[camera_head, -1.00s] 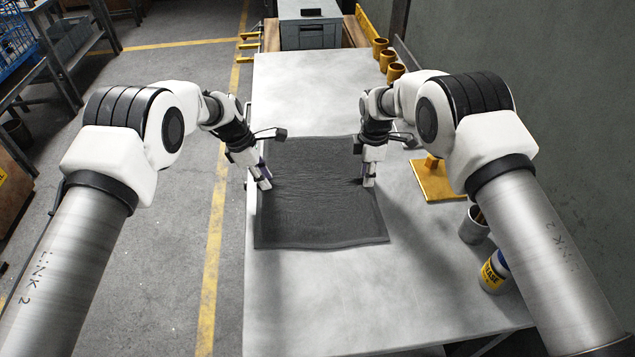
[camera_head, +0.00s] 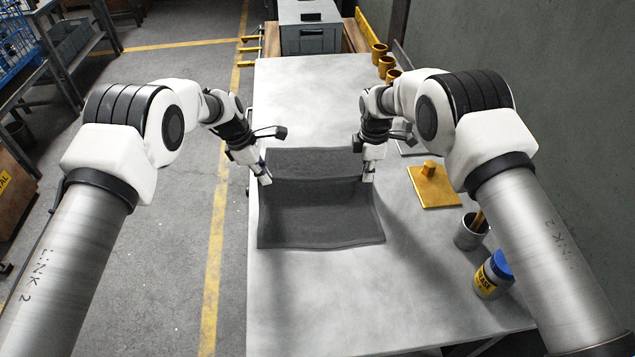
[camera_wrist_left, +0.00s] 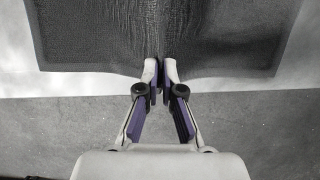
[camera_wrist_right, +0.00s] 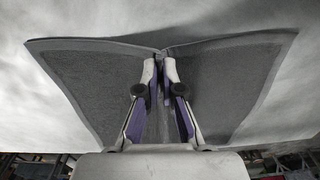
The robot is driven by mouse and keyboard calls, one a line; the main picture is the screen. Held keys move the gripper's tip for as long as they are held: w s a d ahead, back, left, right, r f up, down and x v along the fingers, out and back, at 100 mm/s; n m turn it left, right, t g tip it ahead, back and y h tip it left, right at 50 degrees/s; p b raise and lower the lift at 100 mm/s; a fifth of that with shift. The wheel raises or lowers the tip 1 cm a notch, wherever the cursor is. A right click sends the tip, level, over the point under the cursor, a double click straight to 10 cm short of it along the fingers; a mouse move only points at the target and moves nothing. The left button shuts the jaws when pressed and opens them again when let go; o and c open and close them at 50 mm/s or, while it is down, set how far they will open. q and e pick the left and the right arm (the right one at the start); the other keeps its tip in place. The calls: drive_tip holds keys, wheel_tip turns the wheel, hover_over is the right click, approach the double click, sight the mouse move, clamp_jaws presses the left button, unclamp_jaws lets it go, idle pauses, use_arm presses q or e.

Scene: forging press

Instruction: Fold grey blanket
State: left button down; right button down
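The dark grey blanket (camera_head: 320,220) lies on the pale table. A raised crease runs across it between my two grippers, with the far part (camera_head: 305,162) flatter behind it. My left gripper (camera_head: 265,181) is at the blanket's left edge; in the left wrist view its fingertips (camera_wrist_left: 160,75) are shut on that edge. My right gripper (camera_head: 368,175) is at the right edge; in the right wrist view its fingertips (camera_wrist_right: 162,68) are shut on a pinched, raised bit of it. The near edge rests on the table.
The table (camera_head: 305,100) is clear beyond and in front of the blanket. To the right are a yellow plate with a knob (camera_head: 434,190), a grey cup (camera_head: 468,235) and a blue-lidded grease can (camera_head: 492,275). A grey box (camera_head: 310,30) stands past the far end.

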use_arm(q)
drive_tip(key=shift+s+r, duration=0.1)
drive_tip(key=shift+r, duration=0.4)
use_arm(e)
drive_tip(key=shift+r, duration=0.45)
use_arm(q)
drive_tip(key=shift+f, duration=0.1)
use_arm(e)
drive_tip(key=shift+f, duration=0.1)
drive_tip(key=shift+w, duration=0.1)
